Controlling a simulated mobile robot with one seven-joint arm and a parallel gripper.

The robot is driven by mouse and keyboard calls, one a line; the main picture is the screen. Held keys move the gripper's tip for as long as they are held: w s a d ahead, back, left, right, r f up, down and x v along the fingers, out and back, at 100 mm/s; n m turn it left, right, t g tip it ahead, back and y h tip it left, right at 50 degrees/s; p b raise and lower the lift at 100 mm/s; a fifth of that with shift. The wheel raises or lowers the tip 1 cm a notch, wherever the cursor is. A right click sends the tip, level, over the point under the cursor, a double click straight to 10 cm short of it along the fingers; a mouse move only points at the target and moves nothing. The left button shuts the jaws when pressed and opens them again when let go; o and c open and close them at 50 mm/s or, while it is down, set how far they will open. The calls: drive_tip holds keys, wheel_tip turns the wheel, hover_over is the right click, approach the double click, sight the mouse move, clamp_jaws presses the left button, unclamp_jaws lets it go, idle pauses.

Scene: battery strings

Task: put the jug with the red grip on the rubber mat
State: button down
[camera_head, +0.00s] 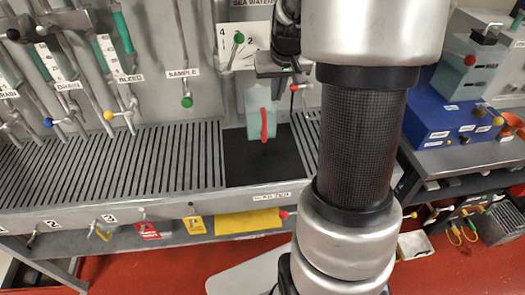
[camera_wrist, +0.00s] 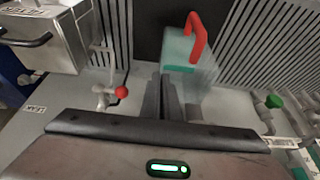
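The pale translucent jug (camera_head: 254,99) with the red grip (camera_head: 264,124) stands upright at the back part of the black rubber mat (camera_head: 245,170). It looks to rest on the mat, though its base edge is hard to see. In the wrist view the jug (camera_wrist: 188,52) and red grip (camera_wrist: 196,38) lie just beyond my gripper (camera_wrist: 165,82), with the dark mat (camera_wrist: 150,25) behind. My gripper's two dark fingers are close together with nothing seen between them. They are apart from the red grip; whether they touch the jug body cannot be told.
A slatted metal grating (camera_head: 120,160) flanks the mat. Wall pipes with coloured valve knobs, such as a red knob (camera_wrist: 121,92) and a green knob (camera_head: 187,101), are close by. A blue box (camera_head: 440,115) stands at the right. My arm covers the bench right of the mat.

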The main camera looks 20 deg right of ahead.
wheel_tip(320, 180, down, 10)
drive_tip(key=shift+d+b, duration=0.2)
drive_tip(key=shift+b, duration=0.1)
drive_tip(key=shift+r, duration=0.1)
drive_tip(key=c, duration=2)
unclamp_jaws()
drive_tip(key=shift+f, duration=0.2)
drive_tip(key=v, duration=1.2)
drive_tip(key=shift+r+p, duration=0.2)
drive_tip(key=shift+p, duration=0.2)
